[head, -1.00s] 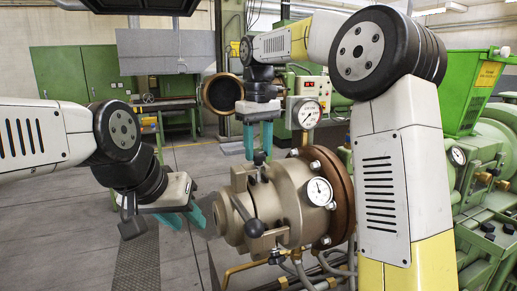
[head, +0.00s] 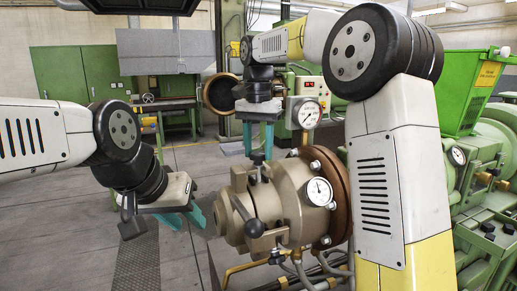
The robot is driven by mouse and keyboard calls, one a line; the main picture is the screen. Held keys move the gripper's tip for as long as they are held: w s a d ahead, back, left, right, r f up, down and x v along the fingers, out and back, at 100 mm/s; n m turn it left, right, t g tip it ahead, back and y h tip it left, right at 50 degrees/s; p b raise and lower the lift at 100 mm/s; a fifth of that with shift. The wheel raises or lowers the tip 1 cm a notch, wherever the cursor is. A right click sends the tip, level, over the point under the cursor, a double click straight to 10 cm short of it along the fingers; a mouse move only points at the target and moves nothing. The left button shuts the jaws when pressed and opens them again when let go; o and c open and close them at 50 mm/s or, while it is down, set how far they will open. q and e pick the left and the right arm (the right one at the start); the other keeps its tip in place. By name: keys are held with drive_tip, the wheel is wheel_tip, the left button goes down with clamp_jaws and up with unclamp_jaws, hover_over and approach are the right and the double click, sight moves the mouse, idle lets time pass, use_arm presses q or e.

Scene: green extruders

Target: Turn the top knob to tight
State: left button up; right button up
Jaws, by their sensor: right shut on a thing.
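The top knob (head: 258,159) is a small dark knob on the upper side of the tan extruder head (head: 283,198). My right gripper (head: 258,150) comes down from above with its teal fingers on either side of the knob, shut on it. The fingers partly hide the knob. My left gripper (head: 184,220) is at the left of the extruder head, apart from it and empty, with its teal fingers spread and pointing right. A second dark knob (head: 254,228) on a lever sits at the front of the head.
A pressure gauge (head: 318,191) faces me on the head's right side, and another gauge (head: 307,114) stands above it. Pipes and hoses (head: 300,270) run below. Green machinery (head: 485,180) fills the right. The floor at left (head: 75,225) is clear.

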sight(258, 153)
drive_tip(key=m, duration=0.4)
drive_tip(key=shift+m, duration=2.8)
drive_tip(key=o, duration=1.4)
drive_tip(key=shift+c, duration=0.2)
wheel_tip(258, 153, up, 7)
drive_tip(key=shift+f, duration=0.1)
drive_tip(key=shift+r, duration=0.55)
